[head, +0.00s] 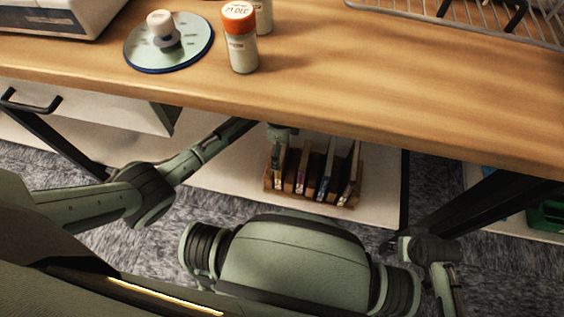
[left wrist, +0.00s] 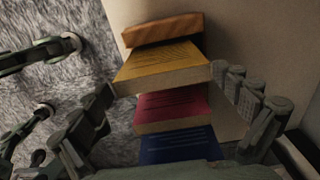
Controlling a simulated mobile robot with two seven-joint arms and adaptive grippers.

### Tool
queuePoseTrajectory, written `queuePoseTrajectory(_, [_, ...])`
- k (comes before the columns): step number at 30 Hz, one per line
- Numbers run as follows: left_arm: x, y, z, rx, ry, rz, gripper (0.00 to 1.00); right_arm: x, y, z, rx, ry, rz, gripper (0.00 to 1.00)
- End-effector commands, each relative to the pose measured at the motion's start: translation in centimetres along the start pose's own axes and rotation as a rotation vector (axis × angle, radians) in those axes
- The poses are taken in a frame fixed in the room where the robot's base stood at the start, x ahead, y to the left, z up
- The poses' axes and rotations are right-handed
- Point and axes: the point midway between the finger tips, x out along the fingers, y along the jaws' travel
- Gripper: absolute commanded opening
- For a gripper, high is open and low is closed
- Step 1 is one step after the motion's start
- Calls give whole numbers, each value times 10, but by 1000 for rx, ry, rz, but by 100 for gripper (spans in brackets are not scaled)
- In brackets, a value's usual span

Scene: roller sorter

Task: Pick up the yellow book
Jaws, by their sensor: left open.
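The yellow book (left wrist: 165,68) stands in a small wooden rack (head: 325,200) on the white shelf under the tabletop. In the left wrist view it is the book closest to the wooden end piece of the rack (left wrist: 162,29). In the head view it is mostly hidden under my left gripper (head: 277,145), at the rack's left end. In the left wrist view my left gripper (left wrist: 172,105) is open, with fingers to either side of the row of books. I cannot tell whether a finger touches the yellow book. My right gripper is not in view.
A red book (left wrist: 172,110) and a blue book (left wrist: 180,146) stand beside the yellow one. The wooden tabletop (head: 400,80) overhangs the shelf (head: 225,175). Dark frame legs flank the shelf.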

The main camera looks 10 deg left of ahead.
Motion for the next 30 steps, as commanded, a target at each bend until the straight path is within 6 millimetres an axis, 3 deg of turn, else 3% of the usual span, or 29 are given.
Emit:
queuePoseTrajectory(3, [20,1,-2,-1,0,2,100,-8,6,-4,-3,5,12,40])
queuePoseTrajectory(6, [28,1,-2,-2,0,1,100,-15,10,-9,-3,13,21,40])
queuePoseTrajectory(14, [30,0,-1,-2,0,-1,100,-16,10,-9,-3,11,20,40])
queuePoseTrajectory(28, [30,1,-1,-2,0,-1,43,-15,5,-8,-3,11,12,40])
queuePoseTrajectory(30, [30,0,-1,-2,0,-1,41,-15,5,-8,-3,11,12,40])
